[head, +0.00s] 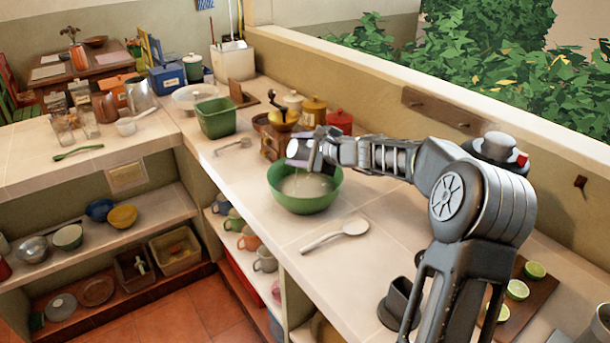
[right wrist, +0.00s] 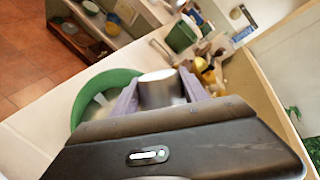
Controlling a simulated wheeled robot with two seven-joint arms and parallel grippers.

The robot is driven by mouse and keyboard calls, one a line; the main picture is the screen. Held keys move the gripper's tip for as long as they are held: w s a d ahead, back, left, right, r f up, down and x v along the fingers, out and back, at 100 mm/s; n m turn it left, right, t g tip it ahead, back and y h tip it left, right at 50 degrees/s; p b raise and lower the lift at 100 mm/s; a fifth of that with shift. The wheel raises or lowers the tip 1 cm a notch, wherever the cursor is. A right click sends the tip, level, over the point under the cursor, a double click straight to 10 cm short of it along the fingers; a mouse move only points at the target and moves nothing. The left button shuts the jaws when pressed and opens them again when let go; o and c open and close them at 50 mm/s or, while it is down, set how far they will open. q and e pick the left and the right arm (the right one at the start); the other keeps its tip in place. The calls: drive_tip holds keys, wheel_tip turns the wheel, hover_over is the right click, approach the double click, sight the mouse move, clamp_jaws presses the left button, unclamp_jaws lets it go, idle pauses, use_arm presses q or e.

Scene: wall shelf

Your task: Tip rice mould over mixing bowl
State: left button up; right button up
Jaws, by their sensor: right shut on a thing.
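The green mixing bowl (head: 304,203) stands on the counter with something pale inside. It also shows in the right wrist view (right wrist: 77,112), left of my fingers. My right gripper (head: 314,158) reaches in from the right, above the bowl's back rim. In the right wrist view its fingers (right wrist: 160,98) are shut around a small metal cup, the rice mould (right wrist: 158,89). The mould shows small and pale in the head view (head: 293,149), over the bowl. I cannot tell which way its opening faces. My left gripper is not in view.
A wooden grinder (head: 272,137) and several lidded jars stand close behind the bowl. A green square tub (head: 216,118) is at the back left. A pale spoon (head: 336,236) lies in front of the bowl. Cut limes (head: 517,290) lie on a board at the right.

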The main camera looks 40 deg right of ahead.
drive_tip(key=shift+s+d+m+t+y+b, duration=0.2)
drive_tip(key=shift+d+m+t+y+b, duration=0.45)
drive_tip(key=shift+m+b, duration=0.5)
idle(1.2)
drive_tip(key=a+r+n+p, duration=0.1)
drive_tip(key=p, duration=0.1)
drive_tip(key=r+n+g+h+p, duration=0.1)
drive_tip(key=p, duration=0.1)
drive_tip(key=shift+w+a+n, duration=0.25)
drive_tip(key=shift+w+a, duration=0.1)
drive_tip(key=shift+a, duration=0.05)
drive_tip(key=shift+a+f+n+g+h, duration=0.2)
drive_tip(key=shift+f+n+h, duration=0.05)
drive_tip(key=shift+f, duration=0.2)
drive_tip(key=shift+a+f+n+g+h, duration=0.15)
drive_tip(key=shift+f+n+h, duration=0.1)
drive_tip(key=shift+f, duration=0.15)
drive_tip(key=shift+d+f, duration=0.15)
drive_tip(key=shift+d, duration=0.05)
drive_tip(key=shift+a, duration=0.1)
